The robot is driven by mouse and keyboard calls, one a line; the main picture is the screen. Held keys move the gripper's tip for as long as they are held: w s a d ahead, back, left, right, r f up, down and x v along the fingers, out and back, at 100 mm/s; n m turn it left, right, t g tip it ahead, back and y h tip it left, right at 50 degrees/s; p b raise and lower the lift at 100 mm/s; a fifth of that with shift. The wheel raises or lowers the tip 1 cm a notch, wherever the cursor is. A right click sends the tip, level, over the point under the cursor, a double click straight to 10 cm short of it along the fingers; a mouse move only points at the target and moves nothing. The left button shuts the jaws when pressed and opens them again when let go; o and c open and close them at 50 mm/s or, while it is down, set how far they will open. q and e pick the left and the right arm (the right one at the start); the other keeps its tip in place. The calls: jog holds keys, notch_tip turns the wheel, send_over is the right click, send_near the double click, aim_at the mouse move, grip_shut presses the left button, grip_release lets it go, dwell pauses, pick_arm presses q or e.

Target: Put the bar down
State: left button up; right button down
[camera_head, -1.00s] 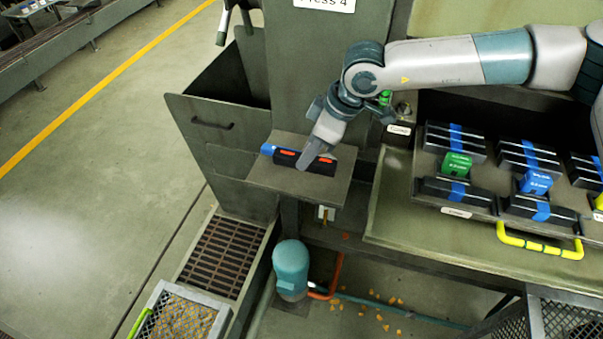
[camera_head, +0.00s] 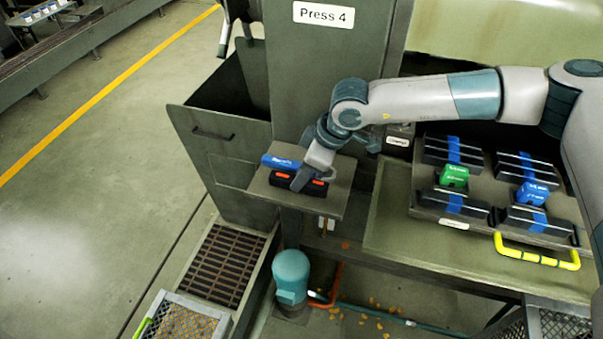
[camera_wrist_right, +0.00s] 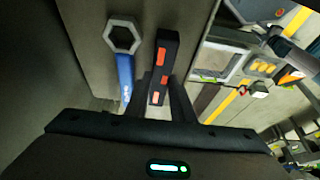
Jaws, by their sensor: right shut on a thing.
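The black bar with orange patches (camera_head: 318,187) is over the small grey shelf (camera_head: 330,204) in front of the press. My right gripper (camera_head: 299,183) is shut on the bar near its middle. In the wrist view the bar (camera_wrist_right: 167,45) sits between the two fingers of my right gripper (camera_wrist_right: 164,92). I cannot tell whether its underside touches the shelf. A spanner with a blue handle (camera_head: 281,161) lies just behind the bar; its ring head (camera_wrist_right: 122,37) shows beside the bar in the wrist view. My left gripper is out of view.
The press column with a "Press 4" sign (camera_head: 324,14) rises behind the shelf. A rack of black bars with blue bands (camera_head: 453,203) and a yellow handle (camera_head: 537,252) is at right. An open bin (camera_head: 225,150) is at left. A blue-green motor (camera_head: 291,275) stands below.

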jog(key=shift+f, duration=0.2)
jog(key=shift+f, duration=0.15)
jog(key=c, duration=1.5)
grip_release()
jog(key=shift+c, duration=0.2)
